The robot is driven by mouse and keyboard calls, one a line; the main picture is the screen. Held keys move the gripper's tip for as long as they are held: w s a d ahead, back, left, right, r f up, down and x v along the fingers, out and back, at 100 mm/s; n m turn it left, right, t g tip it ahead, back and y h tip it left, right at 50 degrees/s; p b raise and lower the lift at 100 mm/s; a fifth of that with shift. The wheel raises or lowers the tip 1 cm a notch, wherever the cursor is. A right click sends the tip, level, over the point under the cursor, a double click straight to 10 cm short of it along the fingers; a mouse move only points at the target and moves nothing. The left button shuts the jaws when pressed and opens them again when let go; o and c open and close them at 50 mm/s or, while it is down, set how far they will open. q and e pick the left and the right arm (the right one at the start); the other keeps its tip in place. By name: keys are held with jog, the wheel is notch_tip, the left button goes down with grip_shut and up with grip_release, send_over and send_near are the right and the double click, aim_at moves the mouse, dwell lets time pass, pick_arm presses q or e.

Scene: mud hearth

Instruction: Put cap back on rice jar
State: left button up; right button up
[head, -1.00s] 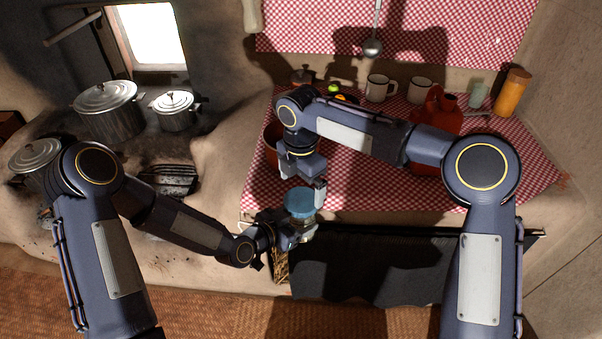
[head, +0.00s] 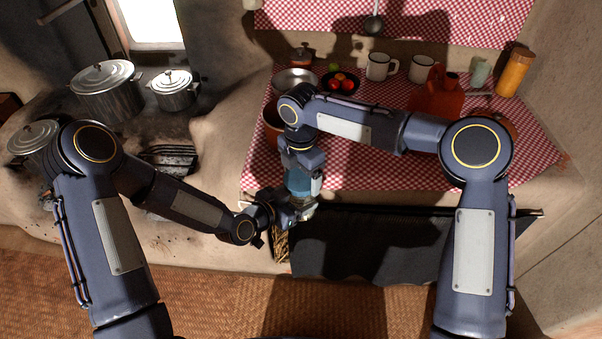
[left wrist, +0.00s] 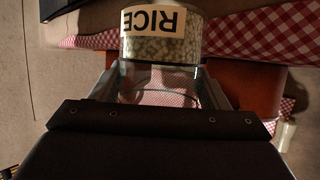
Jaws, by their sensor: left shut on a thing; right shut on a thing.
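The rice jar (head: 306,212) is clear glass and is held at the table's front edge by my left gripper (head: 296,210). In the left wrist view the jar (left wrist: 160,48) shows pale grains and an upside-down RICE label, with its clear part between the two fingers (left wrist: 158,88). The blue cap (head: 298,183) is directly above the jar in the head view, partly covered by my right gripper (head: 303,178), which is shut on it. Whether the cap touches the jar's rim cannot be told; the left wrist view does not show the cap.
Behind my right arm on the checked cloth (head: 370,172) stand a metal bowl (head: 295,80), a dark plate with tomatoes (head: 341,83), two white mugs (head: 380,66) and a red jug (head: 436,92). Metal pots (head: 105,88) stand on the hearth at left.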

jog(key=m, duration=0.5)
jog(key=shift+c, duration=0.4)
jog(key=o, duration=1)
notch_tip(320, 180, up, 12)
